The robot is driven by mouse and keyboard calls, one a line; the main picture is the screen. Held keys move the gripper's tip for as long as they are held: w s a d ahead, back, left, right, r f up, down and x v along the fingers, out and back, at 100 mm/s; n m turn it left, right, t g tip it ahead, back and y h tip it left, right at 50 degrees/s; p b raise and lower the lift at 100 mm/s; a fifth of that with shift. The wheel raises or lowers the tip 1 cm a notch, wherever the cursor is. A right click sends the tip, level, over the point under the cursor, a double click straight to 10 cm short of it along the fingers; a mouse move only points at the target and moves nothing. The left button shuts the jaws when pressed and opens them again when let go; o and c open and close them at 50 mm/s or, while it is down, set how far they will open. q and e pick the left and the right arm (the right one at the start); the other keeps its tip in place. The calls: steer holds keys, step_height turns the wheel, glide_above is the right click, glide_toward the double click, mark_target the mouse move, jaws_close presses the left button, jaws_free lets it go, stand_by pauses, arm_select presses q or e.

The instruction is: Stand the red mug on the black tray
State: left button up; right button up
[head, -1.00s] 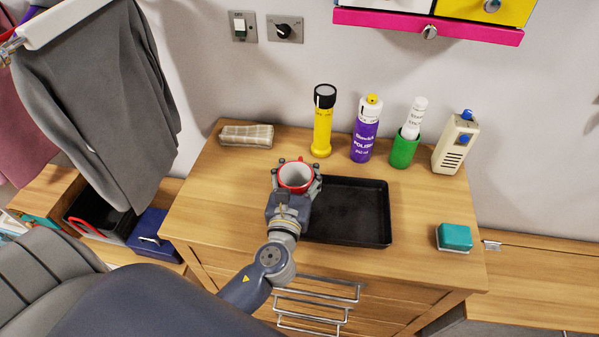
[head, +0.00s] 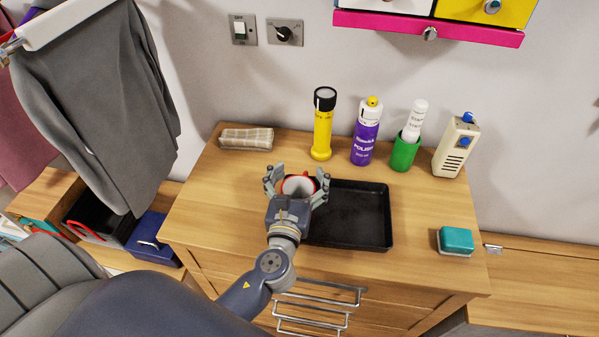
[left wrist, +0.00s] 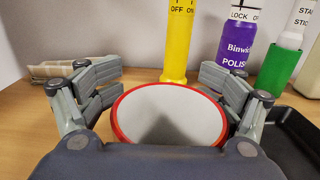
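The red mug (head: 298,184), with a pale inside, stands at the left end of the black tray (head: 355,218). In the left wrist view the mug (left wrist: 170,115) looks upright, and the tray (left wrist: 292,132) shows to its right. My left gripper (head: 296,182) is open, with its fingers spread on either side of the mug. The fingers (left wrist: 164,85) look clear of the rim. The mug's base is hidden, so I cannot tell whether it rests on wood or touches the tray's edge. My right gripper is not in view.
Behind stand a yellow torch (head: 322,125), a purple polish bottle (head: 365,135), a green cup (head: 404,153) holding a white bottle, and a beige device (head: 455,146). A folded cloth (head: 246,138) lies back left, a teal sponge (head: 456,240) right. The tray's visible floor is empty.

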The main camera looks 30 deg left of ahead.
arm_select(q)
steer(key=shift+r, duration=0.3)
steer(key=shift+r+p, duration=0.45)
steer(key=shift+p, duration=0.15)
steer(key=b+v, duration=0.1)
steer(key=v, duration=0.4)
steer(key=b+v, duration=0.2)
steer(key=v, duration=0.4)
steer(key=shift+f+b, duration=0.25)
steer(key=shift+b, duration=0.05)
steer(key=shift+s+d+r, duration=0.15)
steer(key=shift+s, duration=0.35)
